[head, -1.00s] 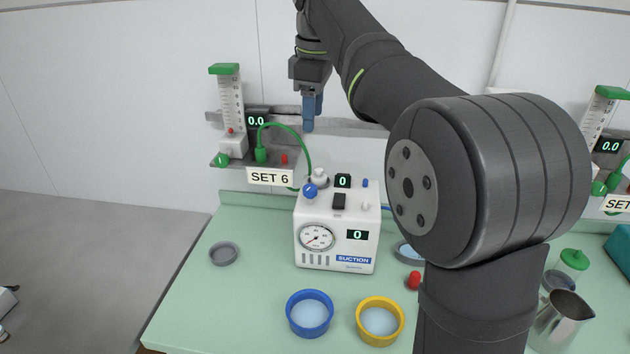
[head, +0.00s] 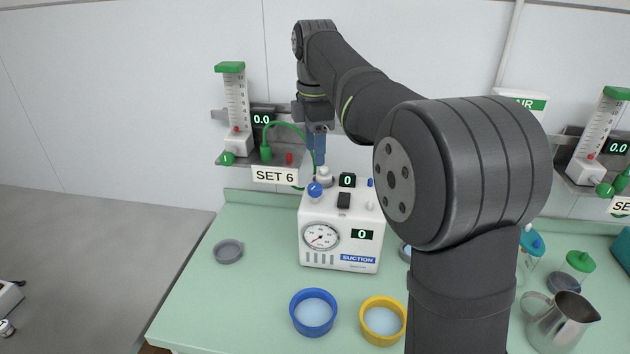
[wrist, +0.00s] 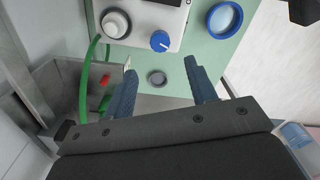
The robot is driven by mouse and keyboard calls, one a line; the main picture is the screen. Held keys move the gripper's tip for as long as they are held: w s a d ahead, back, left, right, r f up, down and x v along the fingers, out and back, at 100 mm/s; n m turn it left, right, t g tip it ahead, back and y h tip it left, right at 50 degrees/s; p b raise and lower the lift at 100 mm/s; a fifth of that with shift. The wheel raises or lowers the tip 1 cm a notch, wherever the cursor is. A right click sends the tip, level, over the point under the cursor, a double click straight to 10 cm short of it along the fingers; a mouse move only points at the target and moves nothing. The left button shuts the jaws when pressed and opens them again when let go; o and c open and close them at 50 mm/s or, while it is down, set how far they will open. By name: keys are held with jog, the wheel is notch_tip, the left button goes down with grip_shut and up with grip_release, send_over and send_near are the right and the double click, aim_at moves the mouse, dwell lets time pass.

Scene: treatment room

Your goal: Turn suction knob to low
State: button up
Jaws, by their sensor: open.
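The white suction unit (head: 340,235) stands on the green counter, with a dial gauge (head: 321,236) on its front and displays reading 0. A blue knob (head: 314,190) is on its top near the front left edge, and a white round knob or port (head: 324,176) sits behind it. Both show in the wrist view, the blue knob (wrist: 160,41) and the white one (wrist: 115,23). My gripper (head: 318,163) is open and empty, pointing down above the rear of the unit. In the wrist view its fingers (wrist: 160,66) are apart, and the blue knob appears just beyond the gap between their tips.
A flowmeter (head: 237,110) with a green tube (head: 300,132) is on the wall rail behind, close to my gripper. A blue bowl (head: 313,329), a yellow bowl (head: 367,333) and a grey dish (head: 228,251) are on the counter. A metal jug (head: 565,318) stands at right.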

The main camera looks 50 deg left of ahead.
aim_at(315, 186)
notch_tip(315, 186, down, 9)
jog(key=shift+f, duration=0.1)
dwell(0.3)
jog(key=c, duration=1)
